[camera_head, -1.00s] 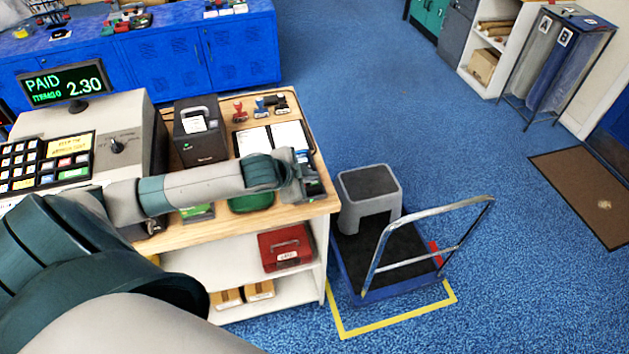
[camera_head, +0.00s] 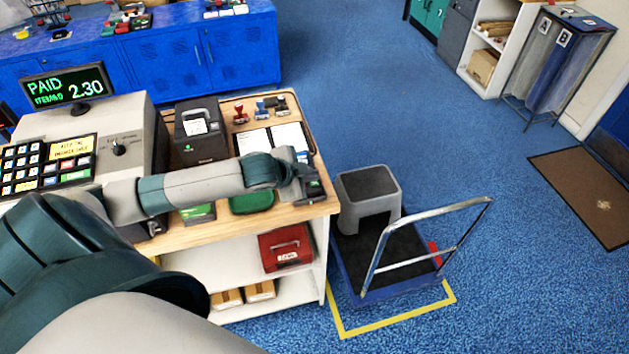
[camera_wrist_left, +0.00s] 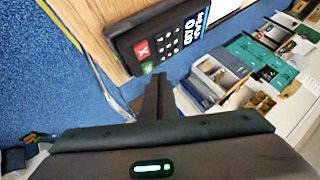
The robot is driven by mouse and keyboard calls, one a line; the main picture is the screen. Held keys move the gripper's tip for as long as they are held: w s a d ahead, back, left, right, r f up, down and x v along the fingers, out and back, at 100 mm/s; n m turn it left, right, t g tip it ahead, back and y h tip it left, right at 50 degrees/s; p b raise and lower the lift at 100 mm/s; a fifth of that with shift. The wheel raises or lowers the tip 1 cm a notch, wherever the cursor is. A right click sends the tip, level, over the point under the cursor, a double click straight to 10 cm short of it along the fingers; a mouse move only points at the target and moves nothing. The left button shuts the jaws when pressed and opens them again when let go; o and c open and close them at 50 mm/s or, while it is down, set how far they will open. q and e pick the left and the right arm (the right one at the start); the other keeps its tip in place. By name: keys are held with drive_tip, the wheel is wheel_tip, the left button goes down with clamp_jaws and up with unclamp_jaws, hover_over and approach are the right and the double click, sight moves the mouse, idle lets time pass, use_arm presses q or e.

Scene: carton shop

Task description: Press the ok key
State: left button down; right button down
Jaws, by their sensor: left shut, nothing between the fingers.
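A dark card terminal (camera_wrist_left: 172,42) with a lit screen shows in the left wrist view, on the wooden counter top. It has a red X key (camera_wrist_left: 142,50) and a green key (camera_wrist_left: 148,67); I cannot read an "ok" label on the green one. My left gripper (camera_wrist_left: 157,82) is shut and empty, its fingertips close to the green key; I cannot tell whether they touch it. In the head view my left gripper (camera_head: 310,188) is at the counter's right edge and hides most of the terminal (camera_head: 304,156). My right gripper is not in view.
A cash register (camera_head: 130,118) and its display (camera_head: 66,87), reading PAID 2.30, stand at the left. A black printer (camera_head: 200,145), stamps (camera_head: 262,108) and a green tray (camera_head: 251,201) share the counter. A trolley (camera_head: 400,285) with a grey step stool (camera_head: 368,190) stands right of the counter.

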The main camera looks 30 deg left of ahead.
sight(311, 186)
use_arm(q)
drive_tip(key=shift+r, duration=0.15)
drive_tip(key=shift+r, duration=2.45)
